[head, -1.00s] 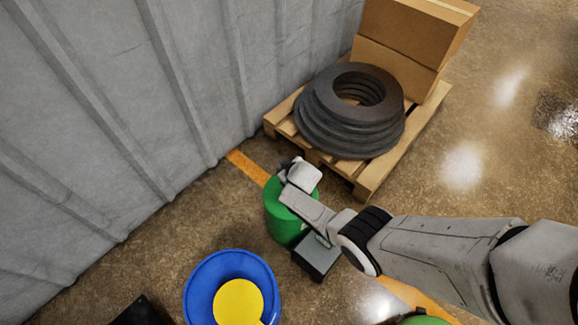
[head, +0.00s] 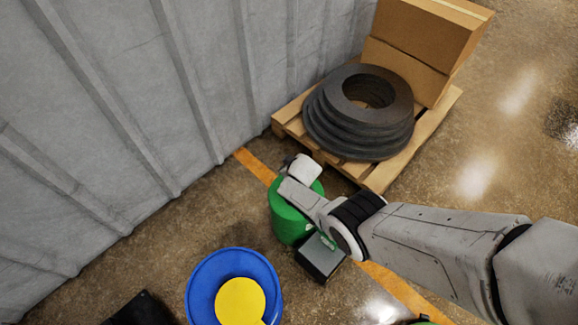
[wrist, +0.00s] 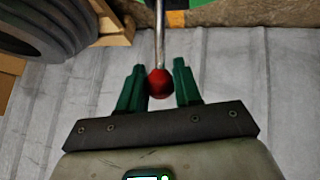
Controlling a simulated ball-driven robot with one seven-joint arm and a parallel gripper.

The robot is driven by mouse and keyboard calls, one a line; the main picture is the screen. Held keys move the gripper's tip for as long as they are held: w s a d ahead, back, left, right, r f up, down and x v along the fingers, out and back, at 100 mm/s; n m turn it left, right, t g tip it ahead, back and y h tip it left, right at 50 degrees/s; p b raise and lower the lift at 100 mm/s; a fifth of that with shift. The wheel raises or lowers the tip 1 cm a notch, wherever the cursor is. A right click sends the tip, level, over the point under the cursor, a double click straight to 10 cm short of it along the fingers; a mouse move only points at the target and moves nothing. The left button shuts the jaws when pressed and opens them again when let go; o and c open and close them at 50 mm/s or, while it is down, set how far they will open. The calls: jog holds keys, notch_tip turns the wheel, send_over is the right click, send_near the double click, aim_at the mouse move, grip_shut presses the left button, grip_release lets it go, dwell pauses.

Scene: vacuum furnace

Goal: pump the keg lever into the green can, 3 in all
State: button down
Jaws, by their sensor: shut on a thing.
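In the wrist view, the keg lever (wrist: 160,35) is a thin metal rod ending in a red ball. My gripper (wrist: 160,82) has its green fingers shut on this red ball, one on each side. In the head view, a green cylinder (head: 288,222) stands on the floor beneath my wrist, which hides part of its top. I cannot tell whether it is the keg or the green can. Another green edge (head: 424,322) shows at the bottom, mostly cut off. The lever and my fingertips are hidden in the head view.
A dark grey box (head: 320,258) sits beside the green cylinder. A blue round container (head: 204,285) with a yellow centre stands in front. A wooden pallet (head: 437,115) carries dark rings (head: 335,125) and cardboard boxes (head: 425,35). A grey ribbed wall (head: 100,100) runs behind at left.

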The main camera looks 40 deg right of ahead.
jog(key=c, duration=0.8)
grip_release()
jog(key=p+v, duration=0.9)
jog(key=v, duration=0.1)
jog(key=shift+s+a+r+p, duration=0.15)
jog(key=shift+s+r+p, duration=0.05)
jog(key=shift+r+p, duration=0.1)
jog(key=s+a+r+g+y, duration=0.1)
jog(key=s+a+r+g, duration=0.1)
jog(key=s+a+r, duration=0.2)
jog(key=s+a+r+g+y, duration=0.1)
jog(key=s+a+r+g, duration=0.1)
jog(key=s+r, duration=0.8)
jog(key=s+a+r+g, duration=0.2)
jog(key=s+a+r, duration=0.3)
jog(key=s, duration=0.9)
jog(key=shift+s+a+r+m+y, duration=0.1)
jog(key=shift+a+r+m+y, duration=0.1)
jog(key=shift+r, duration=0.25)
jog(key=shift+s+a+r+m+y, duration=0.1)
jog(key=shift+a+r+y, duration=0.1)
jog(key=shift+r, duration=0.25)
